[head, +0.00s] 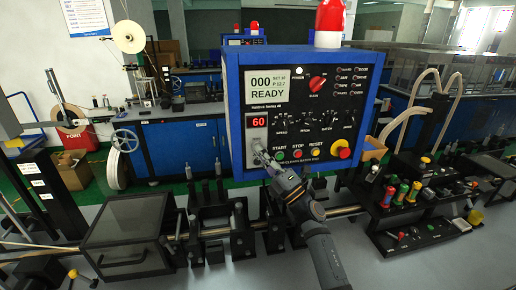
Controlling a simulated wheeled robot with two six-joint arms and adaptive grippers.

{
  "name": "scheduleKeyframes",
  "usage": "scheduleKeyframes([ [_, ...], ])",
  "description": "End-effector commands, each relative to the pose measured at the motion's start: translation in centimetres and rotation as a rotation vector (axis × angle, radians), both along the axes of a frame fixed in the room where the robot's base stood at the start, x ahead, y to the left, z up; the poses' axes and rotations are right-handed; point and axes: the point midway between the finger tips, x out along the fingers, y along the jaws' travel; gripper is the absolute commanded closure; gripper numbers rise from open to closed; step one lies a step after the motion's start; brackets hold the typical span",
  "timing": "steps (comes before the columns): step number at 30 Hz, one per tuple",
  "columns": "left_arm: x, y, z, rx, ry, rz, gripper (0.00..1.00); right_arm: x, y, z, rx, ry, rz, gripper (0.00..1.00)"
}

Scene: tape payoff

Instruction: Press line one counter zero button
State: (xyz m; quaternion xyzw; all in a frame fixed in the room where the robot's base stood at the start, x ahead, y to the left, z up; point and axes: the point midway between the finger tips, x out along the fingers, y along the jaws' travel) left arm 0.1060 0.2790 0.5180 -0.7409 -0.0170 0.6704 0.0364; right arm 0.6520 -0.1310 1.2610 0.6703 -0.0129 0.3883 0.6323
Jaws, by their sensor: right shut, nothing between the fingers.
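The blue-framed control panel (300,160) hangs in the middle of the head view. Its white display (268,84) reads 000 and READY, and a red display (257,121) below it reads 60. My right gripper (259,148) is shut and empty, its tips in front of the panel's lower left, just below the red display. The tips cover part of the panel there, and I cannot tell whether they touch it. I cannot make out a button labelled counter zero. The green START (279,155), red STOP (298,154) and yellow RESET (316,152) buttons are to the right. My left gripper is out of view.
A red emergency knob (341,149) and a red rotary switch (317,84) are on the panel. A red lamp (330,18) stands on top. Below are a dark lidded box (126,222) and metal rods. A rack with coloured handles (402,192) stands right.

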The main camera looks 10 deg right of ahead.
Motion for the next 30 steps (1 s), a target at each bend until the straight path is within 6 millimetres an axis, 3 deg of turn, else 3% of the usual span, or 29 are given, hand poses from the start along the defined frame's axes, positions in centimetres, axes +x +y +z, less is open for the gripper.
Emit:
scheduleKeyframes([
  [15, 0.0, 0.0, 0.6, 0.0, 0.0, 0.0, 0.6, -1.1, 0.0, 0.0, -0.001, 0.001, 0.0, 1.0],
  [30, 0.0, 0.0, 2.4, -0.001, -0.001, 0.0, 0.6, -6.5, 0.0, 0.0, -0.001, 0.001, 0.0, 1.0],
])
